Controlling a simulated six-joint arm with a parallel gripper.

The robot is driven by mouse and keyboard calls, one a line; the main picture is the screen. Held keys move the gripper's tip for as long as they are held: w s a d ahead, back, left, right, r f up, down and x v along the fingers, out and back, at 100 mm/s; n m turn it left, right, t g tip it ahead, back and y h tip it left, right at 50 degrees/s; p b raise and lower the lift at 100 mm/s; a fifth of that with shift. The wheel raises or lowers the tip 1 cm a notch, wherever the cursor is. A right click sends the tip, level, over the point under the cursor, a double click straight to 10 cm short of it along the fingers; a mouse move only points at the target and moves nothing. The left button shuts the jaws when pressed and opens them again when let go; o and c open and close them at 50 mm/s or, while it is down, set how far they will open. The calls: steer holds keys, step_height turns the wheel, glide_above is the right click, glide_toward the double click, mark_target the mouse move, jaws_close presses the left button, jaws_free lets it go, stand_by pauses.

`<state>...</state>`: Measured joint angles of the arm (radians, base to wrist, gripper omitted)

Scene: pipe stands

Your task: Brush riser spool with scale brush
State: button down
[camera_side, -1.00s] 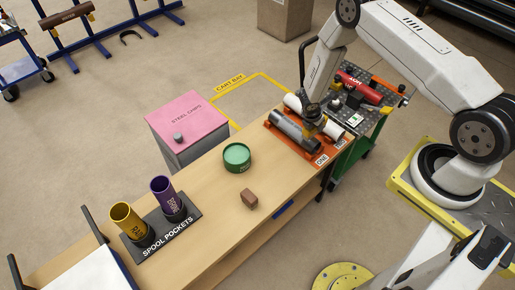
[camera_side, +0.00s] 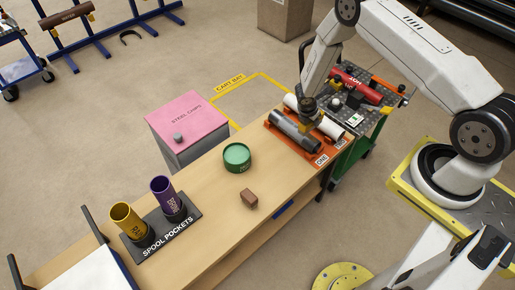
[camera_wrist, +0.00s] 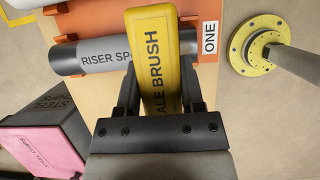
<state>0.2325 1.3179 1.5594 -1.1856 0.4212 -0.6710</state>
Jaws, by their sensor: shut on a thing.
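My gripper (camera_wrist: 158,90) is shut on the yellow scale brush (camera_wrist: 158,40), whose label faces the wrist camera. In the side view my gripper (camera_side: 310,112) is low over the riser spool (camera_side: 291,129). The grey riser spool lies on an orange stand (camera_side: 276,119) marked ONE at the far end of the bench. In the wrist view the spool (camera_wrist: 97,55) passes beneath the brush, which hides part of it. I cannot tell whether the bristles touch the spool.
A white pipe (camera_side: 330,127) lies alongside on an orange stand. A green round container (camera_side: 237,157), a brown block (camera_side: 249,198) and spool pockets (camera_side: 166,236) holding yellow and purple tubes stand on the bench.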

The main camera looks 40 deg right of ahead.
steer(key=shift+f, duration=1.8)
steer(key=shift+s, duration=1.4)
steer(key=c, duration=0.8)
jaws_free()
jaws_close()
